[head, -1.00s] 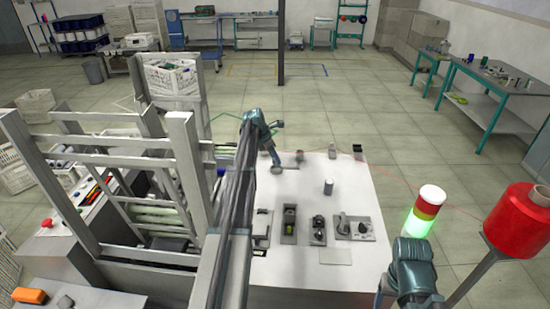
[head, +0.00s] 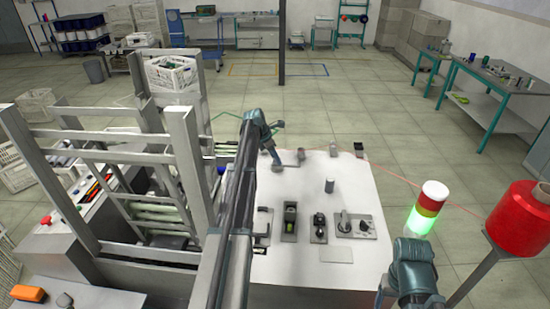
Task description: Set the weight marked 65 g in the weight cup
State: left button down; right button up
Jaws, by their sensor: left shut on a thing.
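My left gripper (head: 276,166) hangs over the far left part of the white tabletop (head: 365,190), pointing down. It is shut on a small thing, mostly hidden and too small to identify. A small grey piece (head: 300,156) is just right of it; I cannot tell whether it is the weight cup. A grey cylinder (head: 329,186) stands upright on the table. A small grey block (head: 333,150) and a dark open box (head: 358,149) are at the far edge. No 65 g marking is readable. My right wrist (head: 414,270) is at lower right; its finger state is unclear.
Several control units, including a knob panel (head: 354,226), line the near middle of the table. A grey frame (head: 185,160) stands at left. The table's middle right is mostly clear.

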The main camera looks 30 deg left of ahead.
pick_arm(q)
jog(key=shift+f+b, duration=0.95)
jog(key=shift+f, duration=0.1)
jog(key=shift+s+d, duration=0.1)
jog(key=shift+s, duration=0.05)
